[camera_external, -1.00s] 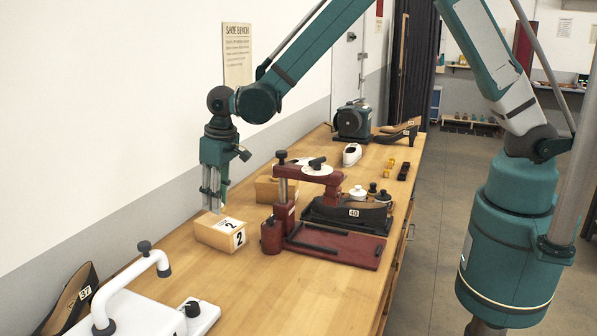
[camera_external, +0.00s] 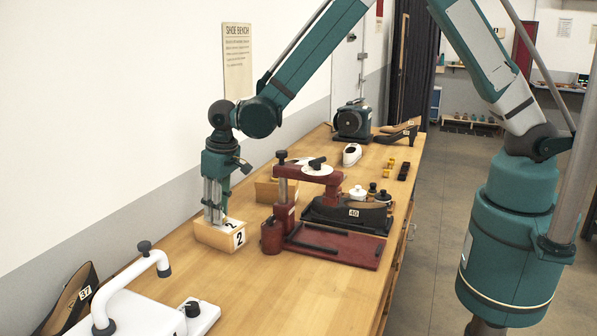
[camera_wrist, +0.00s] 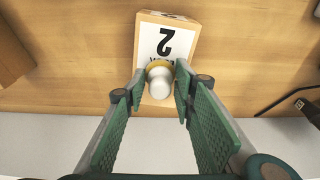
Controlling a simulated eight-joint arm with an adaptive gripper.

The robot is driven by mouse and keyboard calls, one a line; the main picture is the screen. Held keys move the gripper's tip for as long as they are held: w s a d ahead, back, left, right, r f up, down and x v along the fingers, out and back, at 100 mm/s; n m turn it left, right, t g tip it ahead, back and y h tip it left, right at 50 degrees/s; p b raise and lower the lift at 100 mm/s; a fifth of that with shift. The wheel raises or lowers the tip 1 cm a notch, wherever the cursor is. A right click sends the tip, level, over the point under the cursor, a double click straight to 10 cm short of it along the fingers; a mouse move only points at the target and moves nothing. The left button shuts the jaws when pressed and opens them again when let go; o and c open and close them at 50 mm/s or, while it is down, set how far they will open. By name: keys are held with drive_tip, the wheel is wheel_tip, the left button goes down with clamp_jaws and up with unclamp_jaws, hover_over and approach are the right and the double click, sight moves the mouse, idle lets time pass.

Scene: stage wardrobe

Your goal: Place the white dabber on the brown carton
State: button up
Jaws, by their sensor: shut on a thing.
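The brown carton (camera_external: 216,236), with white labels marked 2, stands on the bench left of the red press. In the wrist view the carton (camera_wrist: 170,35) lies just past my fingertips. My gripper (camera_wrist: 160,82) is shut on the white dabber (camera_wrist: 160,84), a small rounded white piece with a yellowish end. The dabber is over the near part of the carton's labelled top. In the outside view my gripper (camera_external: 214,218) points straight down, with its fingertips at the carton's top. The dabber is hardly visible there, and I cannot tell whether it touches the carton.
The dark red press (camera_external: 325,240) stands close to the right of the carton. A second box (camera_external: 266,190) is behind it. A white device (camera_external: 140,305) with a curved arm is at the front left. Bare bench lies in front of the carton.

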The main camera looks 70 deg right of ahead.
sight(224, 218)
drive_tip(key=shift+f, duration=0.15)
drive_tip(key=o, duration=0.8)
drive_tip(key=shift+r, duration=0.2)
drive_tip(key=shift+s+r+b, duration=0.1)
drive_tip(key=shift+s+r, duration=0.2)
drive_tip(key=shift+r, duration=1.65)
drive_tip(key=shift+s+r+b, duration=0.15)
drive_tip(key=shift+s+r, duration=0.15)
drive_tip(key=shift+r, duration=1.7)
drive_tip(key=shift+s+r+b, duration=0.1)
drive_tip(key=shift+s+r, duration=0.2)
drive_tip(key=shift+r, duration=1.65)
